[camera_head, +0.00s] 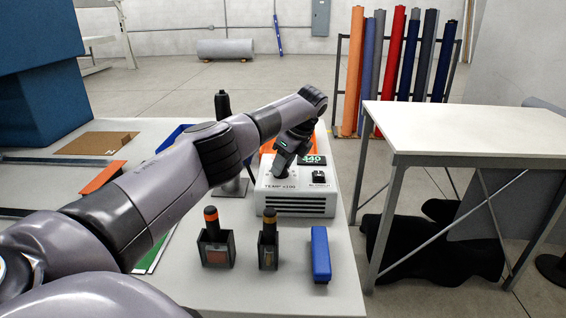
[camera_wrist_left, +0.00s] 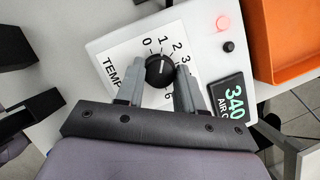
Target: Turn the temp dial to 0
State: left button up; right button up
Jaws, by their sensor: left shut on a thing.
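The temp dial (camera_wrist_left: 159,70) is a round black knob with a white mark, on the white face of the control box (camera_head: 296,208). Numbers from 0 to 6 ring it in the left wrist view. The mark's exact reading is hard to tell. My left gripper (camera_head: 281,171) reaches down onto the box; its fingers (camera_wrist_left: 160,88) are on both sides of the dial, shut on it. My right gripper is not in view.
A second black knob (camera_head: 319,177) sits right of the gripper. A red light (camera_wrist_left: 223,24) glows on the box. An orange bin (camera_wrist_left: 285,40) stands close behind. Two holders with tools (camera_head: 215,248) and a blue block (camera_head: 320,254) stand in front. A white table (camera_head: 470,130) is at right.

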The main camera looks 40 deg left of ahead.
pick_arm(q)
jog(key=shift+r, duration=0.1)
dwell(0.6)
jog(key=o, duration=1)
jog(key=shift+o, duration=0.2)
jog(key=b+v, duration=0.1)
jog(key=v, duration=0.6)
